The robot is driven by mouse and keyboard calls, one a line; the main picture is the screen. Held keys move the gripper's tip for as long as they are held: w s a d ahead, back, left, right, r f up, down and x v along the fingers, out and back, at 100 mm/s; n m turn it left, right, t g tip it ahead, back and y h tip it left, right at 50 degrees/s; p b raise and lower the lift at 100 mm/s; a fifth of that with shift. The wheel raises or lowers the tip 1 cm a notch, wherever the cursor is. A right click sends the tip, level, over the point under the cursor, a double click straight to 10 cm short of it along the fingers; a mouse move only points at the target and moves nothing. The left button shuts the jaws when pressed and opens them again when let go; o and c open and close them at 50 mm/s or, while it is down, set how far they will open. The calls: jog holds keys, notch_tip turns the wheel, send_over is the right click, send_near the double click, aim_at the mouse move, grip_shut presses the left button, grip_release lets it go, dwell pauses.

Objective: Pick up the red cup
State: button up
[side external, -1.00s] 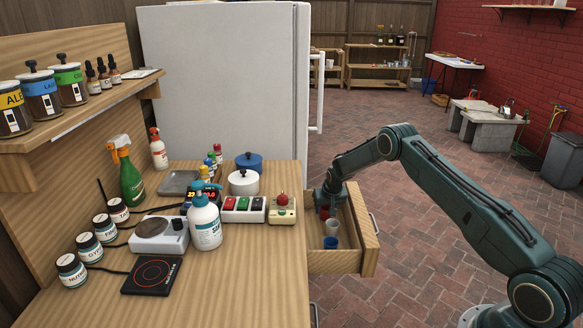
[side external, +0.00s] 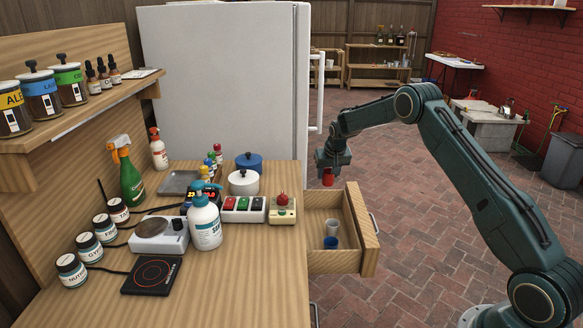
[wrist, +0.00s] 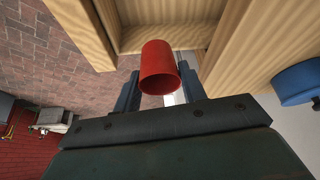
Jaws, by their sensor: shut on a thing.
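The red cup (side external: 327,177) hangs below my gripper (side external: 328,169) in the side view, above the far end of the open drawer. In the wrist view the red cup (wrist: 160,68) sits between the two fingers of my gripper (wrist: 161,88), which are shut on it. A white cup (side external: 332,227) and a blue cup (side external: 330,242) stand in the open drawer (side external: 348,265).
The drawer sticks out from the right side of the wooden bench (side external: 230,280). A white fridge (side external: 225,80) stands behind the bench. A pump bottle (side external: 205,225) and a switch box (side external: 243,209) stand on the bench near the drawer. Brick floor to the right is open.

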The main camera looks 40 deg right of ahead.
jog(key=shift+r, duration=2.65)
